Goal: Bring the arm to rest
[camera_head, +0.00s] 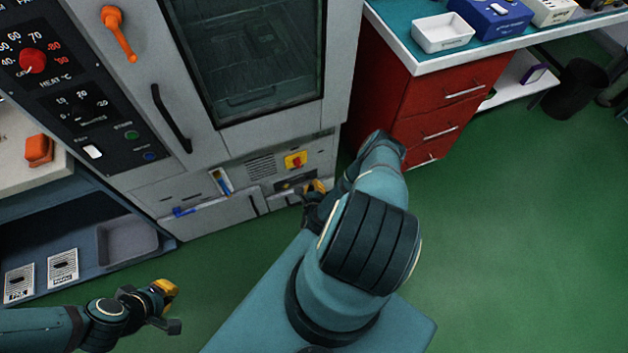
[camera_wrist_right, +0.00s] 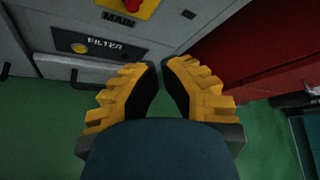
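My left gripper (camera_head: 174,307) hangs low at the left of the head view, over the green floor. Its yellow-padded finger and dark finger stand apart with nothing between them. My right arm reaches forward past the middle of the head view. Its gripper (camera_head: 318,190) is mostly hidden behind my own arm, near the oven's lower front. In the right wrist view, the right gripper (camera_wrist_right: 160,66) shows two yellow notched fingers with dark inner faces. Their tips are close, with a narrow empty gap between them.
A grey oven (camera_head: 240,142) with a dark window stands ahead. A red drawer cabinet (camera_head: 408,98) is right of it, close to my right arm. A blue shelf (camera_head: 180,242) is at the left. Green floor (camera_head: 530,220) is clear at the right.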

